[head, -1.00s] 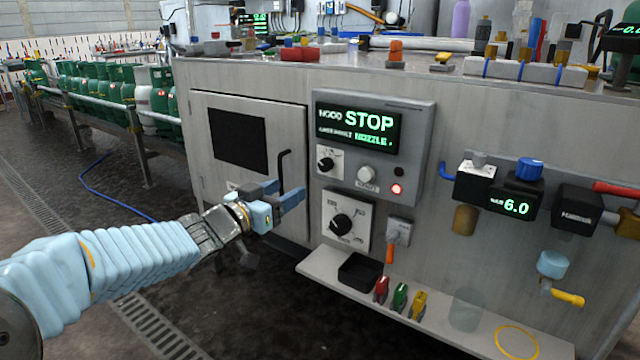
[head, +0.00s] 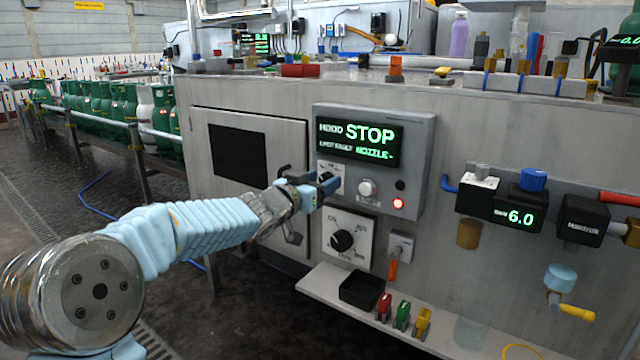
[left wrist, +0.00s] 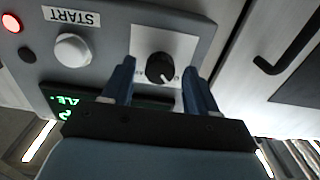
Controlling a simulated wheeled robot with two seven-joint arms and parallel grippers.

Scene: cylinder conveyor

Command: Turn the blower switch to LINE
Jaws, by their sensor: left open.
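A grey control box (head: 418,165) on the cabinet front has a small black knob (head: 326,178) on a white plate at its lower left. My left gripper (head: 312,186) is in front of this plate and partly covers it. In the left wrist view my gripper (left wrist: 158,75) is open, with the small black knob (left wrist: 160,68) showing between its blue fingers. I cannot tell whether they touch it. The knob's labels are too small to read. A larger black knob (head: 342,240) sits on a white plate below; its labels are blurred. My right gripper is not in view.
A white START button (head: 367,188) and a lit red lamp (head: 398,203) sit right of the small knob. The display (head: 358,138) reads STOP. A bent black door handle (left wrist: 275,62) is close by. A shelf (head: 325,288) with a black tray (head: 362,289) lies below.

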